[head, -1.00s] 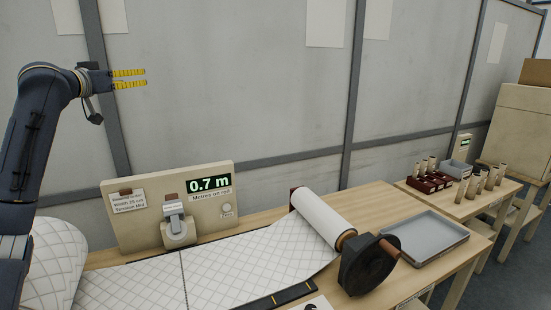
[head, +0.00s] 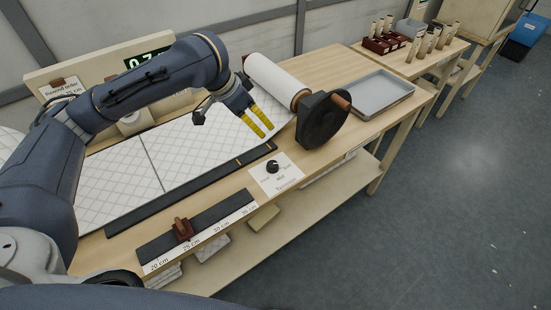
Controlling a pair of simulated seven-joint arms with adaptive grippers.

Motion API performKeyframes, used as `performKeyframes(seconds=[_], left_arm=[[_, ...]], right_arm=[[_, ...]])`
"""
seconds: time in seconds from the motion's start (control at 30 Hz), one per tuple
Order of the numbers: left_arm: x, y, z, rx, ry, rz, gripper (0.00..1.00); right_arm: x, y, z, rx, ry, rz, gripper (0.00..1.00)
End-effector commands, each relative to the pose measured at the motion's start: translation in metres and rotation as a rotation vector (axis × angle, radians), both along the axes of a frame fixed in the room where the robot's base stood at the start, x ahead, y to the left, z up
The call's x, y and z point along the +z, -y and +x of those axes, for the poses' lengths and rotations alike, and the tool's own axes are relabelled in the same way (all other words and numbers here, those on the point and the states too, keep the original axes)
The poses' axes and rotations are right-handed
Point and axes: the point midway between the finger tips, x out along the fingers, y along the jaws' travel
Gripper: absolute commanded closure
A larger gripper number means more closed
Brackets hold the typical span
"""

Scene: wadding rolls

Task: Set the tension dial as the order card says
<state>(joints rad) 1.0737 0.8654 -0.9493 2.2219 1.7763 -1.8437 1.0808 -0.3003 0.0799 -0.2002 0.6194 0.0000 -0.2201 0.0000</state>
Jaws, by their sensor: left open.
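The tension dial (head: 272,166) is a small black knob on a white plate (head: 284,181) at the bench's front edge. The plate reads "Tension" and "Mid"; its other marks are too small to read. I cannot tell where the knob points. The order card (head: 62,88) is on the back panel at the left, partly covered by my left arm; its tension line is not readable now. My left gripper (head: 267,133) has two yellow fingers, apart and empty, above the quilted wadding and a little behind and above the dial, not touching it. My right gripper is out of view.
A white roll (head: 275,80) with a dark crank wheel (head: 323,118) stands right of the gripper. A grey tray (head: 374,92) lies beyond it. A brown width slider (head: 183,229) sits near 25 cm on its scale. The bench around the dial plate is clear.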

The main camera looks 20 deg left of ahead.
Motion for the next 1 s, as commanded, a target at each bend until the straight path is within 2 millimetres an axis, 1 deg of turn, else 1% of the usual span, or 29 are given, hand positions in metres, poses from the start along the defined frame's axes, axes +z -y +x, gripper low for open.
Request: performKeyframes(seconds=[0.03, 0.1, 0.2, 0.3, 0.43, 0.57, 1.0], left_arm=[[-0.007, 0.000, -0.012, 0.000, -0.021, 0.017, 0.44], [-0.016, -0.001, -0.025, 0.006, -0.048, 0.032, 0.44], [-0.024, -0.001, -0.036, 0.010, -0.070, 0.043, 0.44], [-0.030, -0.001, -0.040, 0.011, -0.082, 0.048, 0.44], [-0.040, 0.002, -0.038, 0.012, -0.085, 0.047, 0.44], [-0.057, 0.007, -0.033, 0.013, -0.086, 0.046, 0.44], [-0.127, 0.025, -0.010, 0.014, -0.085, 0.046, 0.44]], right_arm=[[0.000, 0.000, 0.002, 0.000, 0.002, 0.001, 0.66], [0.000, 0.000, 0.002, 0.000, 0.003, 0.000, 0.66], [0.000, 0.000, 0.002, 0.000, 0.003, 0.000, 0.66], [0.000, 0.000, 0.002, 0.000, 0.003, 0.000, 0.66], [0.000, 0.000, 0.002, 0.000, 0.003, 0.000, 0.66], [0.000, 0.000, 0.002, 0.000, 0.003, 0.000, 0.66], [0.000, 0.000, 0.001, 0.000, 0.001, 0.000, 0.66]])
